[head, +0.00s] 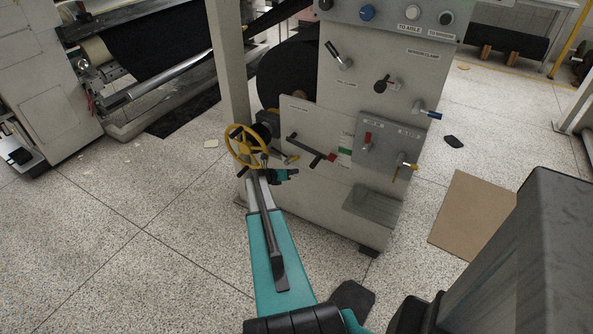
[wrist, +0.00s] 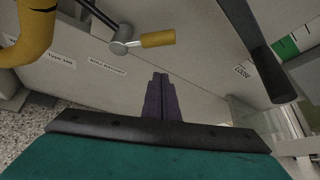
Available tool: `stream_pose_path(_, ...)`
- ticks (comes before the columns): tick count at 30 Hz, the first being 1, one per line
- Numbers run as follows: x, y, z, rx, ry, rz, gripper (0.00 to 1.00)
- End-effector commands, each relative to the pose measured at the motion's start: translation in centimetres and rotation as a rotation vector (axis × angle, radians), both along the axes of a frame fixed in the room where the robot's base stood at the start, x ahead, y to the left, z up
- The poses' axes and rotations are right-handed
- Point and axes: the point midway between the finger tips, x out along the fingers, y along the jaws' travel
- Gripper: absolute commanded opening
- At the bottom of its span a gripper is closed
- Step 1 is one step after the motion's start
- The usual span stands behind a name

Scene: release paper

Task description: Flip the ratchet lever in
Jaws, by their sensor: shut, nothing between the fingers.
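The small lever with a yellow grip (wrist: 157,39) sits on a grey round hub (wrist: 119,47) near the top middle of the wrist view; I take it for the ratchet lever. Its grip points right. In the head view the yellow grip (head: 291,159) shows small, just right of the yellow handwheel (head: 234,131). My gripper (wrist: 160,78) is shut and empty in the wrist view, with its fingertips below the yellow grip in the picture and apart from it. In the head view my arm hides much of the area and the fingertips are hard to make out.
The handwheel rim (wrist: 38,35) is close at the left of the wrist view. A long black-handled lever (wrist: 258,50) hangs at the right, also visible in the head view (head: 311,149). A grey control box (head: 385,150) with red and yellow levers stands further right.

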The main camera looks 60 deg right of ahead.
Motion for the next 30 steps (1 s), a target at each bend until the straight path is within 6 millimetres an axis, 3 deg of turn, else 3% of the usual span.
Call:
stream_pose_path(6,1.2,3.3,1.2,0.001,-0.001,0.000,0.00)
stream_pose_path(12,2.1,5.3,2.1,0.001,-0.001,0.000,0.00)
stream_pose_path(30,2.5,6.2,2.4,0.002,0.000,-0.001,0.00)
